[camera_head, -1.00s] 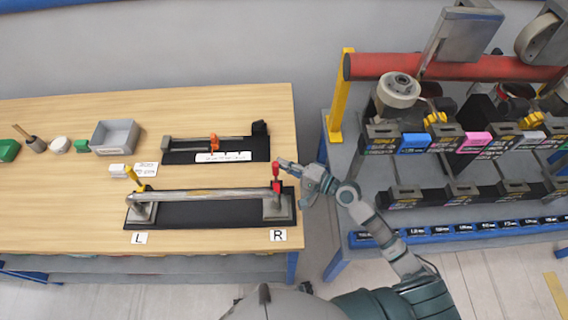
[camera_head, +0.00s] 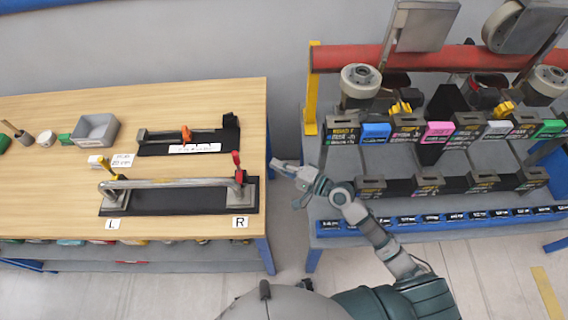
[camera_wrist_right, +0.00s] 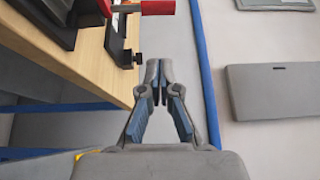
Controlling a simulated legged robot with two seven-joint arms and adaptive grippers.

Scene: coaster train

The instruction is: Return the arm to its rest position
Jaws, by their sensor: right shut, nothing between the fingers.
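My right gripper (camera_head: 279,167) is over the gap just past the right edge of the wooden table (camera_head: 60,215) in the head view. In the right wrist view the same gripper (camera_wrist_right: 156,75) is shut, with its fingertips together and nothing between them. It is apart from the red clamp handle (camera_head: 237,163) at the R end of the metal bar fixture. That red handle also shows at the top of the wrist view (camera_wrist_right: 145,7). My left gripper is not in view.
The long bar fixture (camera_head: 170,183) stands on the table, with a yellow handle at its L end. A smaller fixture (camera_head: 190,140) and a grey bin (camera_head: 95,131) are behind it. A rack with labelled blocks and a red beam (camera_head: 420,62) stands at the right. Floor shows between table and rack.

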